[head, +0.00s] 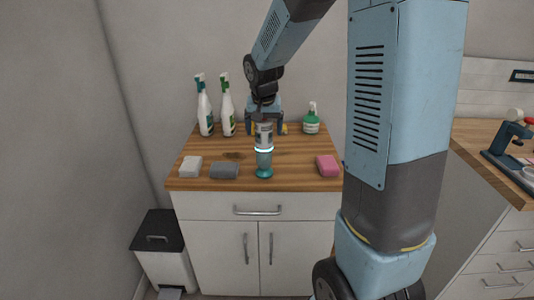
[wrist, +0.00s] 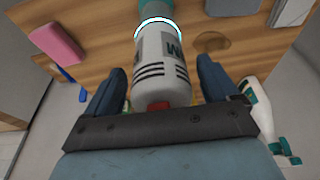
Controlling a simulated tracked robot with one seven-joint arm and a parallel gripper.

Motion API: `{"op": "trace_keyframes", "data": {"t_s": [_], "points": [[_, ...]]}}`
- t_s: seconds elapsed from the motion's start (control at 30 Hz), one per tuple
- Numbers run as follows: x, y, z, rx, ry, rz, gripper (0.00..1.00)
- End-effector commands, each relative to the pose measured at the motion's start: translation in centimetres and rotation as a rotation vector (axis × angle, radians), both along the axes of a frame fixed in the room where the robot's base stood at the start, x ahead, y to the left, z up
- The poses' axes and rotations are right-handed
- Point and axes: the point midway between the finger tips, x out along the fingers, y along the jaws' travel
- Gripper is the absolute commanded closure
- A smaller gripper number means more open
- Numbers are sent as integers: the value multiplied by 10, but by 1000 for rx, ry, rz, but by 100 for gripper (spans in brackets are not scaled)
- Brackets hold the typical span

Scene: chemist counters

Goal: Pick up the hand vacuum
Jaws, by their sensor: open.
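The hand vacuum stands upright near the front middle of the wooden counter in the head view (head: 264,160). It has a teal base, a lit ring and a grey-white body. In the wrist view, its striped white body (wrist: 162,55) lies between the two dark fingers, its teal end pointing away. My gripper (head: 265,118) is at the vacuum's top end, with its fingers apart on either side; it also shows in the wrist view (wrist: 160,85). I see gaps between the body and both fingers. A small red part shows at the vacuum's near end.
Two white spray bottles (head: 227,108) and a green pump bottle (head: 311,121) stand at the back. A white block (head: 190,166) and a grey block (head: 224,171) lie left of the vacuum; a pink sponge (head: 327,166) lies right. A bin (head: 160,245) stands on the floor.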

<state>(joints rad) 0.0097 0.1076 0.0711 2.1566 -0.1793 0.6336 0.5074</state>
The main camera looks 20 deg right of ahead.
Motion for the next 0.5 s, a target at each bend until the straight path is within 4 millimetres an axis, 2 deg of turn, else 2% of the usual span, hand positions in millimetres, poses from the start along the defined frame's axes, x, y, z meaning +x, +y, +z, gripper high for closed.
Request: {"op": "trace_keyframes", "data": {"t_s": [0.1,0.33,0.5], "points": [[2,-1,-7,0,0,1,12],[2,0,-7,-1,-1,1,12],[2,0,-7,0,-1,1,28]]}}
